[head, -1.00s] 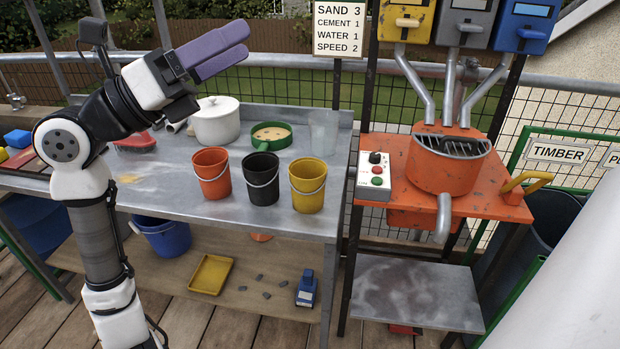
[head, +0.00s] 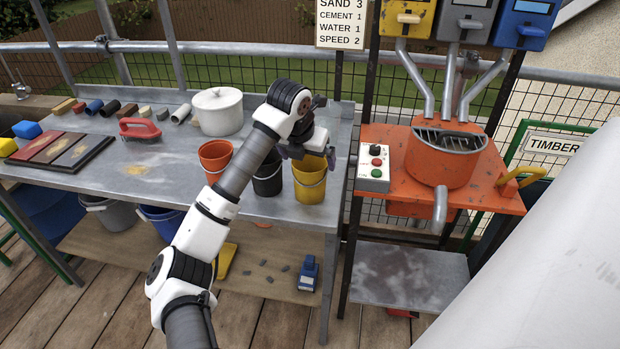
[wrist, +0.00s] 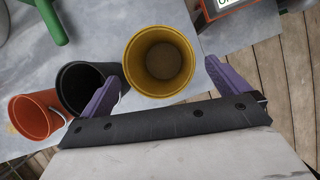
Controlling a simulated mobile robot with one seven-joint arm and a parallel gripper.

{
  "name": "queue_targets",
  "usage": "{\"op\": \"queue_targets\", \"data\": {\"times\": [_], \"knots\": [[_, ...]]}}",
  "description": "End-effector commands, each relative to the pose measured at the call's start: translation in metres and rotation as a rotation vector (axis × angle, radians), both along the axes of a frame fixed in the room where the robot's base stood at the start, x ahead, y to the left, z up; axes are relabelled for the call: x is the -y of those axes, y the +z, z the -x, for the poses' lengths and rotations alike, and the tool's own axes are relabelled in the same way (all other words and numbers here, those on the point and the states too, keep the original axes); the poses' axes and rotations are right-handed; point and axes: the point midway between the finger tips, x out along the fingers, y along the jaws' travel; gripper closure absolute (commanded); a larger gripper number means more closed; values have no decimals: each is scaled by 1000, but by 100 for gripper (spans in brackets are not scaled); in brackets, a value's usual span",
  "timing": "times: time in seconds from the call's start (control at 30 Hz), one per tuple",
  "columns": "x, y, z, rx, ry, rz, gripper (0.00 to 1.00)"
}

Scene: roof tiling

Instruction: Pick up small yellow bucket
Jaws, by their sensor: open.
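The small yellow bucket (head: 310,186) stands upright on the metal bench near its right front edge. In the wrist view the bucket (wrist: 160,62) shows from above, and its inside looks empty. My gripper (wrist: 160,88) is open, with one purple finger on each side of the bucket's near part. The left finger lies between the yellow bucket and the black bucket. The right finger is clear of other things. In the head view my wrist hides part of the bucket's rim, and the fingers are mostly hidden there.
A black bucket (head: 268,180) stands close left of the yellow one, with an orange bucket (head: 216,158) beyond it. A white pot (head: 218,112) stands behind. The orange mixer (head: 440,155) and its control box (head: 374,168) are to the right. The bench's front edge is close.

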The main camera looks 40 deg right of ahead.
Motion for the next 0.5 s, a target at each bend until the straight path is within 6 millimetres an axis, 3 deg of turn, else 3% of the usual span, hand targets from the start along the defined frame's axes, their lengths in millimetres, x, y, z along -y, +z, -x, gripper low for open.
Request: {"op": "queue_targets", "data": {"times": [0.27, 0.5], "knots": [[8, -18, -4, -2, 0, 0, 0], [21, -50, -12, -3, 0, 1, 0]]}}
